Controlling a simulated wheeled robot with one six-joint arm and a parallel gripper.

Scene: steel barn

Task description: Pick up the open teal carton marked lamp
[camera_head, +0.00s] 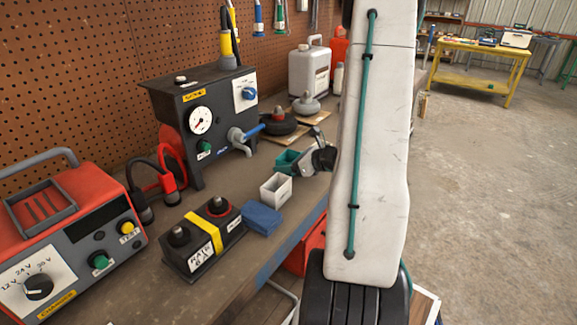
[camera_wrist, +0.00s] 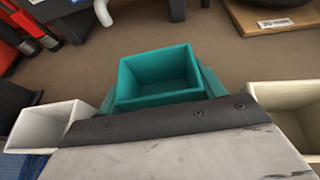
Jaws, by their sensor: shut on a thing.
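The open teal carton (camera_wrist: 158,75) is at the centre of the wrist view, its open top facing the camera. It also shows in the head view (camera_head: 287,161) on the workbench, behind a white open carton. My gripper (camera_head: 303,163) is shut on the teal carton; in the wrist view teal-coloured fingers lie along its left and right sides. The carton's lower part is hidden by the gripper body, so I cannot tell whether it touches the bench. The lamp marking is not readable in either view.
A white open carton (camera_head: 276,189) stands in front, and a cream open carton (camera_wrist: 290,108) is at right in the wrist view. A blue block (camera_head: 262,218), a battery (camera_head: 202,240) and a gauge machine (camera_head: 205,118) stand close by. The bench edge is at right.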

